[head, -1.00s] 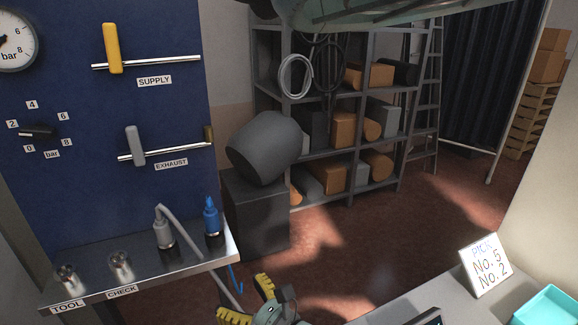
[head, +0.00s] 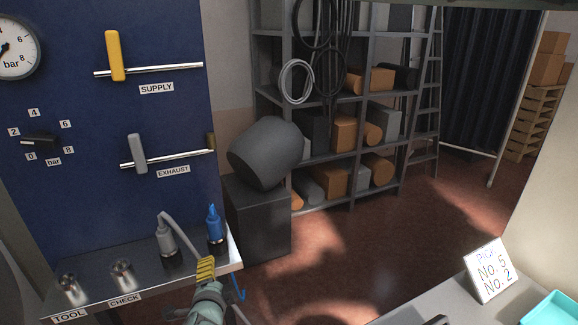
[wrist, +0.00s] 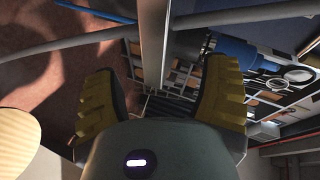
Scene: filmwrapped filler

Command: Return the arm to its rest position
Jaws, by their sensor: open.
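My gripper (head: 206,268) is at the bottom of the head view, in front of the metal ledge's right part. Only one yellow, ribbed finger shows clearly there. A blue-tipped fitting (head: 214,224) and a grey fitting with a hose (head: 166,240) stand on the ledge (head: 150,275) just behind the gripper in the picture. A blue fitting (wrist: 236,52) also shows beyond the right finger in the wrist view. I cannot tell the exact gap to the ledge.
The blue panel (head: 70,95) carries a yellow SUPPLY handle (head: 115,56) and a grey EXHAUST handle (head: 137,153). A dark cabinet (head: 258,220) stands right of the ledge. A grey counter with a PICK sign (head: 491,270) and turquoise tray (head: 552,308) is at lower right. Floor between is clear.

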